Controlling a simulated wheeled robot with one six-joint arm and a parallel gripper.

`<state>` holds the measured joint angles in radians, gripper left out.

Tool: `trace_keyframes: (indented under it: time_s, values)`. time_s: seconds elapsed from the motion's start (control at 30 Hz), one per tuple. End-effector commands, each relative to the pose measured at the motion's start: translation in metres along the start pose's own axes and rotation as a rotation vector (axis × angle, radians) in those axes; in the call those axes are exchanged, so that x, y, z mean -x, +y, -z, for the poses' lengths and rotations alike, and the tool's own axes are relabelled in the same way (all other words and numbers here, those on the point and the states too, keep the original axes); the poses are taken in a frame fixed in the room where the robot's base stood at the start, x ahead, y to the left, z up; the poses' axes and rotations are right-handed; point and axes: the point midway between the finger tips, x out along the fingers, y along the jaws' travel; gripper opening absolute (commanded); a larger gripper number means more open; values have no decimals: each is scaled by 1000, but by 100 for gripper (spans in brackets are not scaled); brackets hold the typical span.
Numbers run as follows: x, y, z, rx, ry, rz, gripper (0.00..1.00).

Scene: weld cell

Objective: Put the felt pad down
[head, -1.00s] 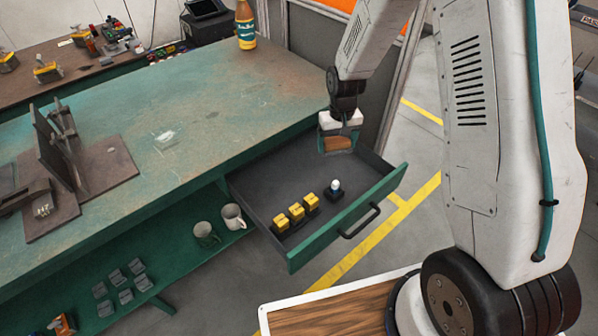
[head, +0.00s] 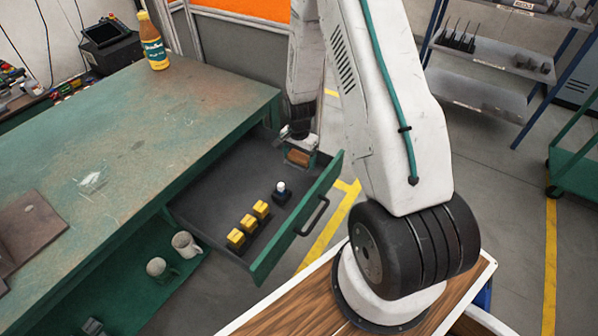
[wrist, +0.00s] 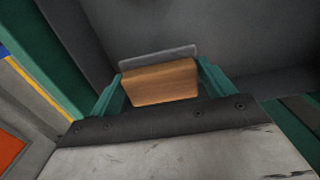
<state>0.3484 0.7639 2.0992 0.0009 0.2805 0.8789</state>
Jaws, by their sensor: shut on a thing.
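My gripper (wrist: 158,88) is shut on the felt pad (wrist: 160,82), a brown wooden block with a thin grey layer along its far side. The green fingers hold it at both ends. In the head view the pad (head: 298,157) is at the far right end of the open drawer (head: 215,193), with my gripper (head: 299,150) above it. The pad's underside is hidden, and I cannot tell whether it touches the drawer floor.
In the drawer, several yellow-topped blocks (head: 248,226) stand in a row near the front, beside a small white-topped item (head: 282,190). The drawer's middle is clear. Two mugs (head: 186,244) stand on the shelf below. A bottle (head: 153,42) stands on the green workbench (head: 130,140).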

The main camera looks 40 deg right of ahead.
Motion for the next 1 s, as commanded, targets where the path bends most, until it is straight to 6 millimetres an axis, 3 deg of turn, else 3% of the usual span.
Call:
trace_keyframes:
  time_s: [0.5, 0.93, 0.97, 1.0]
  values:
    - [-61, -1, 0, 5, 0, -1, 56]
    - [-68, -1, 0, 5, 1, 1, 56]
    - [-68, -1, 0, 5, 1, 1, 84]
    - [-68, -1, 0, 5, 1, 1, 95]
